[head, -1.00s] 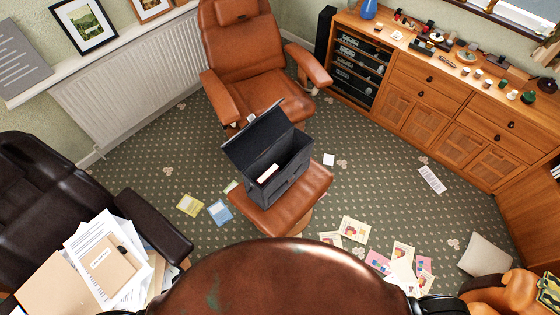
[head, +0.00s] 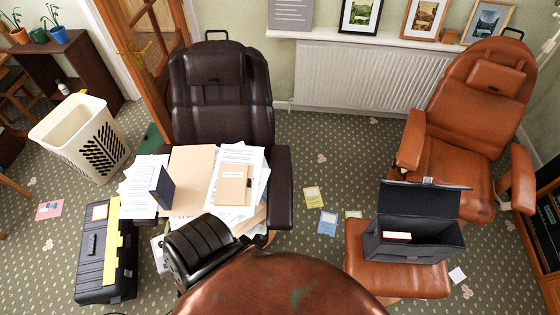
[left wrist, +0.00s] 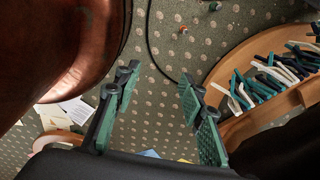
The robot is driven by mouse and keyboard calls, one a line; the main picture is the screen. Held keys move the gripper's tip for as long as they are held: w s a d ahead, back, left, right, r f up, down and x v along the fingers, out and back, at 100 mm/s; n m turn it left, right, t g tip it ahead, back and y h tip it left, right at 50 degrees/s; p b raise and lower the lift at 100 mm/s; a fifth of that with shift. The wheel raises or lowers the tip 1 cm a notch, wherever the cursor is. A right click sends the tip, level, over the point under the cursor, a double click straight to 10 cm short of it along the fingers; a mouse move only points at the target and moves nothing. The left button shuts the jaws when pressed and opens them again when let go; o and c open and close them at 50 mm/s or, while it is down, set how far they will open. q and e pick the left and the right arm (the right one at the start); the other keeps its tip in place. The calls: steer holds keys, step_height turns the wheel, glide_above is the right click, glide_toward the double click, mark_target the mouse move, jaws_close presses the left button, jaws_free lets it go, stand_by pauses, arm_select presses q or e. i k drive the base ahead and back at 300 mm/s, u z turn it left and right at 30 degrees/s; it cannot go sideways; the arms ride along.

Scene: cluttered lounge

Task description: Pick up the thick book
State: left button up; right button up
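In the head view a dark blue book (head: 161,186) stands upright on the papers heaped on the dark brown armchair. A small red and white item (head: 397,236), perhaps a book, lies inside the open black box (head: 425,246) on the tan footstool; most of it is hidden. I cannot tell how thick either one is. My left gripper (left wrist: 158,100) shows in the left wrist view, its green-padded fingers apart and nothing between them, above the patterned carpet. Neither gripper shows in the head view, and no book shows near the left one.
A black toolbox (head: 100,262) and a white laundry basket (head: 75,130) stand at left. The tan footstool (head: 365,275) is at right, with loose cards (head: 327,222) on the floor between. In the left wrist view a wooden tray (left wrist: 222,76) holds many slim pieces.

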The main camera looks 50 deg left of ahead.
mark_target(162, 188)
steer(key=u, duration=3.3)
steer(key=i, duration=0.15)
steer(key=z, duration=4.1)
steer(key=k, duration=1.45)
steer(key=u, duration=1.6)
